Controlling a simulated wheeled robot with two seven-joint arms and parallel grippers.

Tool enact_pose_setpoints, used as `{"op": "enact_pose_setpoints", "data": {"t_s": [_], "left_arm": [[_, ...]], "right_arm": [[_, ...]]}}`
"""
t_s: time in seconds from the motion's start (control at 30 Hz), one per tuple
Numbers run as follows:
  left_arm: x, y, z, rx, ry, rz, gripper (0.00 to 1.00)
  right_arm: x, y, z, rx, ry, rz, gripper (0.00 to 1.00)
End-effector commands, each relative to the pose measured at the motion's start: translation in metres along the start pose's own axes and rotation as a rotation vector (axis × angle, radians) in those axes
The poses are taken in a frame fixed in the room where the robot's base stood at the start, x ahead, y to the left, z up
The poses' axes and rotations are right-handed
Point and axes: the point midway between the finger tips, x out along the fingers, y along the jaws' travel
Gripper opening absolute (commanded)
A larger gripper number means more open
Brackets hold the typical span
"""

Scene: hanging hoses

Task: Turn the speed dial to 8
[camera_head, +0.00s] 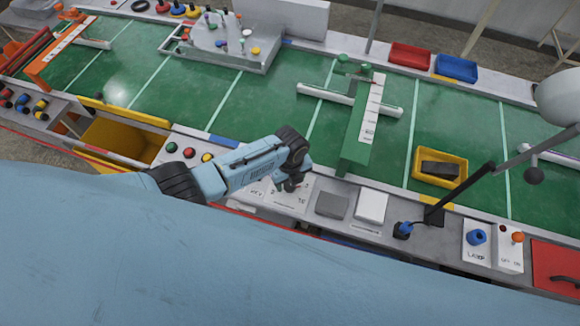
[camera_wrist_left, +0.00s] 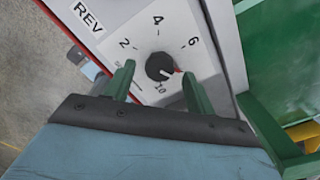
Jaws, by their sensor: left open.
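The speed dial is a black knob (camera_wrist_left: 160,66) on a white panel (camera_wrist_left: 145,30) marked 2, 4, 6 and 10 in the left wrist view. Its red pointer mark is on the right side, past the 6, aimed at the right finger. No 8 shows; the finger covers that part of the scale. My left gripper (camera_wrist_left: 156,78) is open, with one green finger on each side of the knob and gaps between. In the head view my left gripper (camera_head: 290,184) is over the dial panel (camera_head: 290,198) and hides the knob. My right gripper is not in view.
A REV label (camera_wrist_left: 88,17) is beside the dial. Along the console are a grey block (camera_head: 332,205), a white block (camera_head: 371,206) and a blue LAMP knob (camera_head: 476,237). A green arm with a scale (camera_head: 363,125) and a yellow tray (camera_head: 462,166) are on the green belt.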

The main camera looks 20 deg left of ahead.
Motion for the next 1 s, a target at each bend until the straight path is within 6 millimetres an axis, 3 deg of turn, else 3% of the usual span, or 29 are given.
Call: {"op": "enact_pose_setpoints", "data": {"t_s": [0.4,0.6,1.0], "left_arm": [[-0.08,0.0,0.0,0.002,-0.001,-0.002,0.55],[-0.109,0.0,0.0,0.002,-0.001,-0.001,0.55],[-0.121,0.001,-0.001,0.001,0.001,0.001,0.55]], "right_arm": [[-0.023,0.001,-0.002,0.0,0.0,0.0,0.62],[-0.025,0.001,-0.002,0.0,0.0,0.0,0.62],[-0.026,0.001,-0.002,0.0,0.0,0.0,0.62]]}}
